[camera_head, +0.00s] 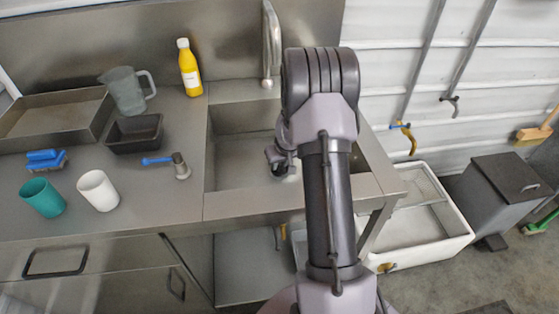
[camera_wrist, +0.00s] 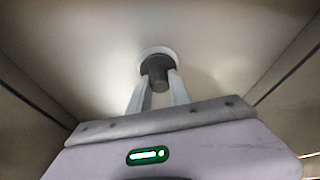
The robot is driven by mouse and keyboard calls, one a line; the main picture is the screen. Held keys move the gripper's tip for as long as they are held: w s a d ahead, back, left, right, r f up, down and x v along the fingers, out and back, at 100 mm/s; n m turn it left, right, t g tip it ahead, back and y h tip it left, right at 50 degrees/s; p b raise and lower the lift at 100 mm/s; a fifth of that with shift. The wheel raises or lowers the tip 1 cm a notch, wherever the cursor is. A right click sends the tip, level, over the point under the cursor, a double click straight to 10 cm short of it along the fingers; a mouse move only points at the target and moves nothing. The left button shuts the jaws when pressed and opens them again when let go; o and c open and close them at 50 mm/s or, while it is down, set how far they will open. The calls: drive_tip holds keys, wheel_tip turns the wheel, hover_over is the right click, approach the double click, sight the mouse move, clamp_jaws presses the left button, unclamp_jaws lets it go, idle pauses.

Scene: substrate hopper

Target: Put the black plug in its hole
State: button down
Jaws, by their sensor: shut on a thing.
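The black plug (camera_wrist: 158,72) is a short dark cylinder between the two pale fingers of my gripper (camera_wrist: 159,80) in the wrist view. My gripper is shut on it. A pale round drain ring (camera_wrist: 145,52) lies in the sink floor right behind the plug, and the plug overlaps its opening. I cannot tell whether the plug is in the hole or just above it. In the head view my gripper (camera_head: 280,164) is down inside the steel sink basin (camera_head: 230,165), and the plug cannot be made out there.
The sink walls stand close around my gripper. A tap (camera_head: 270,45) rises behind the basin.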

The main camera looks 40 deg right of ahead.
drive_tip(key=shift+f, duration=0.1)
drive_tip(key=c, duration=1.1)
unclamp_jaws()
drive_tip(key=p+v, duration=0.7)
drive_tip(key=v, duration=1)
drive_tip(key=a+r+t, duration=0.1)
drive_tip(key=a+r, duration=0.9)
drive_tip(key=a, duration=0.1)
drive_tip(key=s+a+r+y, duration=0.1)
drive_tip(key=s+a+r, duration=0.3)
drive_tip(key=a, duration=0.3)
drive_tip(key=s+a+r+y, duration=0.1)
drive_tip(key=s+a+r, duration=0.3)
drive_tip(key=a, duration=0.3)
drive_tip(key=shift+m+t+y, duration=0.3)
drive_tip(key=shift+y, duration=0.4)
drive_tip(key=s+a, duration=0.2)
drive_tip(key=s, duration=0.1)
drive_tip(key=s+a+r, duration=0.1)
drive_tip(key=s+a, duration=0.2)
drive_tip(key=s, duration=0.1)
drive_tip(key=s+a, duration=0.2)
drive_tip(key=s, duration=0.1)
drive_tip(key=shift+s+a+r, duration=0.25)
drive_tip(key=shift+a, duration=0.1)
